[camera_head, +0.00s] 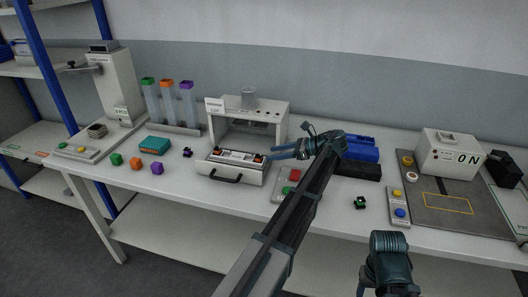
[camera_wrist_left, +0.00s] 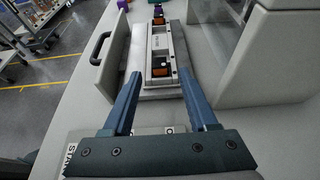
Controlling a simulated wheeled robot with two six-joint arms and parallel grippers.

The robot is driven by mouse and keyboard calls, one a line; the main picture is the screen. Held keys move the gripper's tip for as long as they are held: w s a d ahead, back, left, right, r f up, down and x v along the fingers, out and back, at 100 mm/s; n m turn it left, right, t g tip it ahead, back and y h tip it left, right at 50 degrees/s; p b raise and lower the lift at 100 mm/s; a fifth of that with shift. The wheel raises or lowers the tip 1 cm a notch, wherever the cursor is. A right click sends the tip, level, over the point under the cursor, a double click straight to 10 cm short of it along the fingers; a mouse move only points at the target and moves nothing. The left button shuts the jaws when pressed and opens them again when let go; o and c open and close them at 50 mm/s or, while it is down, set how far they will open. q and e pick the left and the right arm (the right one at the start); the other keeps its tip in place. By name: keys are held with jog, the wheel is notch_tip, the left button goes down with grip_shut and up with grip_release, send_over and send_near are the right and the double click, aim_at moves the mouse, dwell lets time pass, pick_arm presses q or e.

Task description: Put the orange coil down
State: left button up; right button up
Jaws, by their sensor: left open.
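An orange coil (camera_wrist_left: 161,71) sits in the near end of a grey fixture (camera_wrist_left: 152,45) in the left wrist view. It also shows as a small orange spot (camera_head: 258,159) in the head view. A second orange piece (camera_wrist_left: 157,20) is at the fixture's far end. The fixture lies on the pulled-out drawer (camera_head: 233,173) of a white press. My left gripper (camera_head: 271,153) is open, its fingers pointing left at the fixture's right end. In the left wrist view its fingertips (camera_wrist_left: 160,77) are on either side of the orange coil, apart from it.
The white press (camera_head: 248,118) stands behind the drawer. Green, orange and purple cubes (camera_head: 136,163) lie to the left, near a teal block (camera_head: 155,146). A button panel (camera_head: 286,188) is under my left arm. A blue bin (camera_head: 361,149) stands to the right.

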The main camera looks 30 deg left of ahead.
pick_arm(q)
jog(key=shift+p+v, duration=0.75)
jog(key=shift+v, duration=1.9)
pick_arm(e)
jog(key=shift+r, duration=1)
